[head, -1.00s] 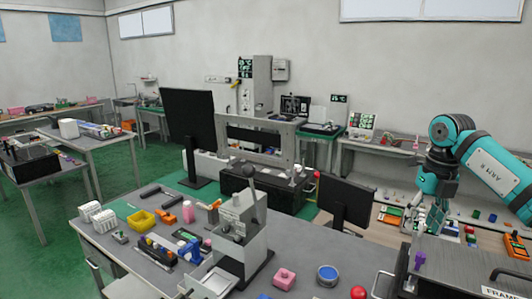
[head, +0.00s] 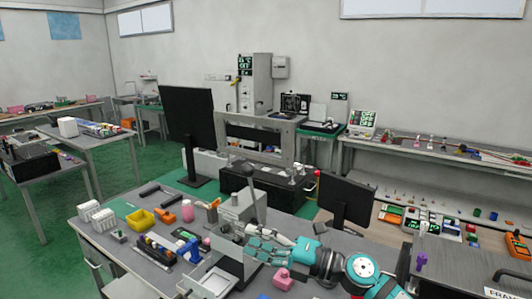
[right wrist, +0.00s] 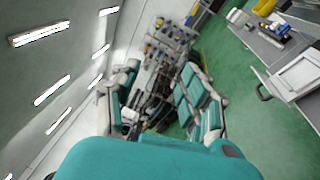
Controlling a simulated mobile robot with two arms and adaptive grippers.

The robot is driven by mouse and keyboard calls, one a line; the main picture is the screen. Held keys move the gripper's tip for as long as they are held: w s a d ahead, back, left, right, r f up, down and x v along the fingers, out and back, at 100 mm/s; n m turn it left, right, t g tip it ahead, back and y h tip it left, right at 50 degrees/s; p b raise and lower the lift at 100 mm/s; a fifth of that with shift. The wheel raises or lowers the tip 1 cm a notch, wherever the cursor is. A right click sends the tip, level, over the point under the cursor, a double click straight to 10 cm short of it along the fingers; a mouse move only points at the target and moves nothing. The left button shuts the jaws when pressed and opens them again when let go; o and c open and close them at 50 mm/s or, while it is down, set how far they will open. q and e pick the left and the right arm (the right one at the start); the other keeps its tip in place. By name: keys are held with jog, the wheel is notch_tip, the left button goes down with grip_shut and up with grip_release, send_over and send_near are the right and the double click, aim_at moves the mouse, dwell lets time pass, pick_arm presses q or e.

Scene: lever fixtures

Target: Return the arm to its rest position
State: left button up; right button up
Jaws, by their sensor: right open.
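My right arm reaches in low from the bottom right of the head view. Its gripper (head: 262,250) is beside the grey lever fixture (head: 228,240) on the near table, to its right. I cannot tell whether it touches the fixture. A dark lever stands up at the top of the fixture. In the right wrist view the right gripper's fingers (right wrist: 157,80) are spread wide, with nothing held between them. My left gripper is not in view.
The near table (head: 92,222) carries a yellow bin (head: 140,219), a pink block (head: 282,281) and several tools. A dark monitor (head: 346,201) stands behind my right arm. A purple piece (head: 421,261) is at the right. Green floor lies open at the left.

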jog(key=d+f+m+t+h, duration=0.2)
jog(key=d+m+t+h, duration=0.6)
jog(key=m+t, duration=0.65)
jog(key=s+d+f+m+g+h, duration=0.3)
jog(key=d+f+m+h, duration=0.2)
jog(key=f+m, duration=0.2)
jog(key=s+d+f+m+g+h, duration=0.3)
jog(key=s+d+f+m+h, duration=0.15)
jog(key=f+m, duration=0.2)
jog(key=s+d+f+m+g, duration=0.25)
jog(key=s+f+g, duration=0.4)
jog(key=s, duration=0.55)
jog(key=s+d+f+m+g, duration=0.25)
jog(key=s+f+g, duration=0.35)
jog(key=s, duration=0.6)
jog(key=s+f+n+b, duration=0.1)
jog(key=s+f, duration=0.1)
jog(key=f, duration=1.5)
jog(key=s+f+b, duration=0.2)
jog(key=f, duration=1.4)
jog(key=s+d+f+g+b, duration=0.1)
jog(key=s+d+f, duration=0.2)
jog(key=s+f, duration=1.2)
jog(key=shift+g, duration=0.4)
